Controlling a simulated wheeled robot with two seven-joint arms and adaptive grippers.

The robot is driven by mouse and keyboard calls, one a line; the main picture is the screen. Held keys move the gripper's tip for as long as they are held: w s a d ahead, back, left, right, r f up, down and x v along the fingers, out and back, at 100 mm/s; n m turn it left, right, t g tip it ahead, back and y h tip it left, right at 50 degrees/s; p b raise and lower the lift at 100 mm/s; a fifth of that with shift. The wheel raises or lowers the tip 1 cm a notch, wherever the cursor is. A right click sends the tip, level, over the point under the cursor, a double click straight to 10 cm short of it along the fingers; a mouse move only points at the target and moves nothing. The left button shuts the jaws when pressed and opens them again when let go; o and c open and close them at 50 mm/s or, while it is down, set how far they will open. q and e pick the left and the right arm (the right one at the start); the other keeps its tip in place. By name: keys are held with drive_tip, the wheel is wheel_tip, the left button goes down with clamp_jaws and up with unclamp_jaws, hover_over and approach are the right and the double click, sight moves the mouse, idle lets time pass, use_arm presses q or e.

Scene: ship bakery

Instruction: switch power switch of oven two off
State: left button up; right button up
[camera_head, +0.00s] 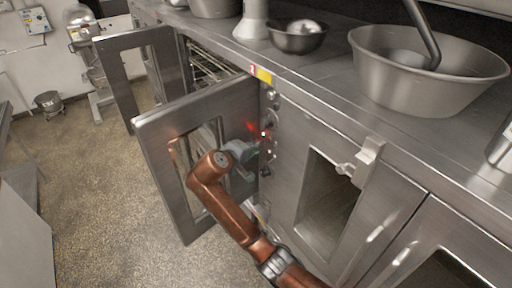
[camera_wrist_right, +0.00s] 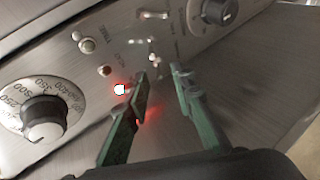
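The oven control panel (camera_head: 268,120) is on the front edge between an open oven door (camera_head: 160,125) and a shut one. A red and yellow label (camera_head: 260,74) sits above it. My right gripper (camera_head: 254,146) is at the panel; in the right wrist view its two green fingers (camera_wrist_right: 160,78) are apart with nothing between them. Small metal toggles (camera_wrist_right: 154,60) lie just beyond the fingertips; I cannot read which is the power switch. A lamp (camera_wrist_right: 120,89) glows red beside the left finger. Contact with a switch cannot be told. My left gripper is not in view.
A temperature knob (camera_wrist_right: 43,118) is left of the fingers and another knob (camera_wrist_right: 219,10) is above right. The open door stands close beside my right arm. Bowls (camera_head: 430,85) stand on the counter. The floor at left is mostly free.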

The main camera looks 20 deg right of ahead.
drive_tip(key=shift+w+d, duration=0.1)
drive_tip(key=shift+c, duration=0.4)
clamp_jaws()
drive_tip(key=shift+f, duration=0.15)
drive_tip(key=shift+f+n+t+h+b, duration=0.75)
drive_tip(key=shift+t+h+b, duration=0.5)
drive_tip(key=shift+b, duration=0.7)
drive_tip(key=shift+f+n+t+h+b, duration=0.8)
drive_tip(key=shift+t+h+b, duration=0.4)
drive_tip(key=shift+b, duration=0.75)
drive_tip(key=shift+f+n+t+h+b, duration=0.75)
drive_tip(key=shift+t+h+b, duration=0.5)
drive_tip(key=shift+b, duration=0.7)
drive_tip(key=shift+r, duration=0.1)
